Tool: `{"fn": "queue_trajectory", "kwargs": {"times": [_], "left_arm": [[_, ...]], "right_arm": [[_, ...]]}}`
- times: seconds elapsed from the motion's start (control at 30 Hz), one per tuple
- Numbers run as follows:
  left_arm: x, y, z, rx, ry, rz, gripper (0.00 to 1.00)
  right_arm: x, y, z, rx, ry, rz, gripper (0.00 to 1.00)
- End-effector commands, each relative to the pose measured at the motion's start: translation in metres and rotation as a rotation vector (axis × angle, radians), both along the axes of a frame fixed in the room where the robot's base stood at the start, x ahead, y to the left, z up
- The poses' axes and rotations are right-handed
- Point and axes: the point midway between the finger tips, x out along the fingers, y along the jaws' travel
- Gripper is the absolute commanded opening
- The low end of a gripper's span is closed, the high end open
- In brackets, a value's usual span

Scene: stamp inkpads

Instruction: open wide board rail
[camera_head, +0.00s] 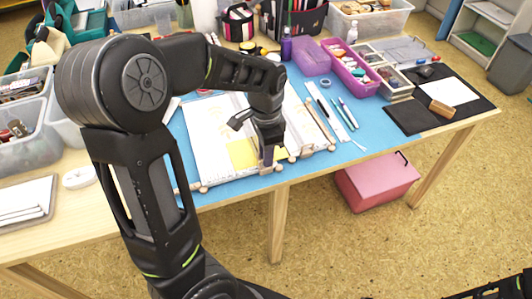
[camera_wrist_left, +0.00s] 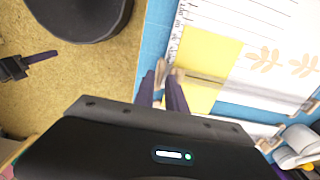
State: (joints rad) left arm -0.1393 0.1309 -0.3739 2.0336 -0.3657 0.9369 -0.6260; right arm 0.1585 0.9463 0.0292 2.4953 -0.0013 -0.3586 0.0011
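A white board (camera_head: 205,140) with a ruler edge, yellow paper and wooden end pieces lies on the blue mat (camera_head: 225,185). In the left wrist view, a grey rail (camera_wrist_left: 215,82) crosses the board with a small wooden tab (camera_wrist_left: 179,74) at its near end. My left gripper (camera_head: 268,156) is low at the board's front edge. In the left wrist view, its purple fingers (camera_wrist_left: 166,72) stand slightly apart beside small wooden parts; I cannot tell whether they grip one. My right gripper (camera_wrist_left: 42,57) shows over the floor, away from the board; its opening is unclear.
A slanted wooden bar (camera_head: 320,122), pens (camera_head: 347,112) and a pink basket (camera_head: 350,68) lie right of the board. A black mat (camera_head: 460,95) is farther right. Clear bins (camera_head: 25,125) stand left. A pink box (camera_head: 375,187) is below the table.

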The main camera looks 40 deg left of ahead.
Motion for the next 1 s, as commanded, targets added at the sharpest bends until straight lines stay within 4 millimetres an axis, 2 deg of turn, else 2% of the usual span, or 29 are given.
{"fn": "queue_trajectory", "kwargs": {"times": [0.17, 0.37, 1.0], "left_arm": [[0.0000, 0.0001, 0.0002, 0.000, 0.000, 0.001, 0.16], [0.0000, 0.0002, 0.0004, 0.000, 0.000, 0.001, 0.00], [0.0001, 0.0002, 0.0007, 0.000, 0.000, 0.001, 0.00]], "right_arm": [[0.0000, 0.0000, 0.0001, 0.000, 0.000, 0.000, 0.45], [0.0000, 0.0000, 0.0001, 0.000, 0.000, 0.000, 0.45], [0.0000, 0.0000, 0.0001, 0.000, 0.000, 0.000, 0.45]]}}
